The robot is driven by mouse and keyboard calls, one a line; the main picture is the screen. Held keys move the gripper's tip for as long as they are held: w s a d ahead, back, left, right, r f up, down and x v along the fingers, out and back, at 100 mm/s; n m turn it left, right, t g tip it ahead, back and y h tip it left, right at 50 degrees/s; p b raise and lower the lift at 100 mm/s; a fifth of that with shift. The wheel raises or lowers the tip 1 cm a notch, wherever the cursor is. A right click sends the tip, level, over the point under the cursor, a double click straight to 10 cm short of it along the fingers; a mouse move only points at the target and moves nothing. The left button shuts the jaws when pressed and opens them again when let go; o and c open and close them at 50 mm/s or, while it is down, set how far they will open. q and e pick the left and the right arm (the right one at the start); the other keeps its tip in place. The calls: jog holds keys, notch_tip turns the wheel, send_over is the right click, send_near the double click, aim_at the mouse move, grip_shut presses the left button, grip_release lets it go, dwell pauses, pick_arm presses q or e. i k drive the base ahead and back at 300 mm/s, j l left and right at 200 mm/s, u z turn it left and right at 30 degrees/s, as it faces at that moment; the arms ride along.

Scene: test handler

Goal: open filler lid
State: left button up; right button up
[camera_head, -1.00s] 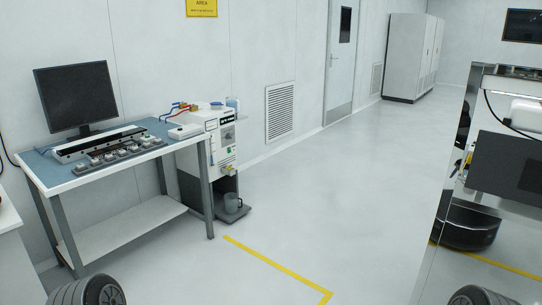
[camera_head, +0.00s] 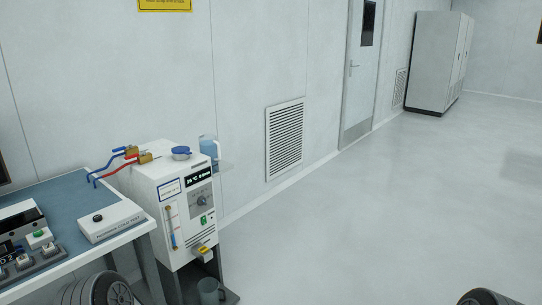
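A white chiller-like unit (camera_head: 180,216) stands at the right end of the workbench. A round blue filler lid (camera_head: 181,153) sits on its top, near the back right, and looks closed. The unit's front has a small dark display, a dial, a green button and a tall flow gauge. Neither of my grippers shows in the view. Two dark ribbed rounded parts at the bottom left and bottom right are probably parts of my own body.
Blue and red hoses with brass fittings (camera_head: 139,156) rise behind the unit's top left. A jug with blue liquid (camera_head: 208,147) stands behind the lid on a small shelf. The workbench (camera_head: 75,200) is left; floor to the right is clear.

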aim_at(178, 150)
jog(key=i, duration=2.25)
